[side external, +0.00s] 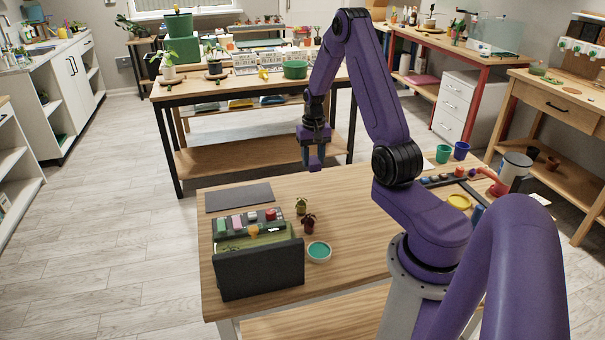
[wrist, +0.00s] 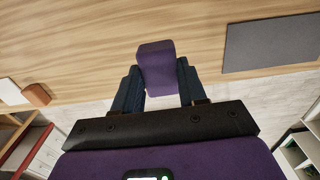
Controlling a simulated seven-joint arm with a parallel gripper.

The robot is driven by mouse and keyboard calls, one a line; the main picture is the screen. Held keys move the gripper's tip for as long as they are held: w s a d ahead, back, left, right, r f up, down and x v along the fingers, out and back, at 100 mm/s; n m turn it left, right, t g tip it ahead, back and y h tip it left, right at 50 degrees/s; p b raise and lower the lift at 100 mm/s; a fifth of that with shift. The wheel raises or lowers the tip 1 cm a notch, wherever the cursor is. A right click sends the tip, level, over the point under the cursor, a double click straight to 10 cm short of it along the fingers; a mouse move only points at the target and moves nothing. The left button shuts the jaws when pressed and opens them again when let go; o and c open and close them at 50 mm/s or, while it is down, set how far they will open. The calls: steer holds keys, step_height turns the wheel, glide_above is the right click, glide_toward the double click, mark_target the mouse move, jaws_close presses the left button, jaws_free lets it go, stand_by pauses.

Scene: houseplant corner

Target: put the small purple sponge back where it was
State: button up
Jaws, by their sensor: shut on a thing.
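The small purple sponge (side external: 316,163) is between the fingers of my gripper (side external: 314,156), held in the air above the far edge of the wooden table (side external: 350,200). In the wrist view the purple sponge (wrist: 156,66) is a block sticking out past the dark blue fingers, one on each side of it. My gripper is shut on it. It does not touch the table in the side view. The pictures do not mark the place where the sponge was before.
A dark grey mat (side external: 238,197) lies at the table's far left. A black-fronted holder (side external: 262,270) with coloured blocks stands near it. Green (side external: 443,154) and blue (side external: 461,150) cups stand right. The middle is clear.

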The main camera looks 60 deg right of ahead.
steer(key=w+d+f, duration=0.1)
steer(key=w+f, duration=0.1)
steer(key=w+d+f, duration=0.3)
steer(key=w+f, duration=0.1)
steer(key=f, duration=0.1)
steer(key=shift+d, duration=0.25)
steer(key=shift+w+f, duration=0.15)
steer(key=shift+f, duration=1.45)
steer(key=shift+f, duration=0.1)
steer(key=o, duration=1.1)
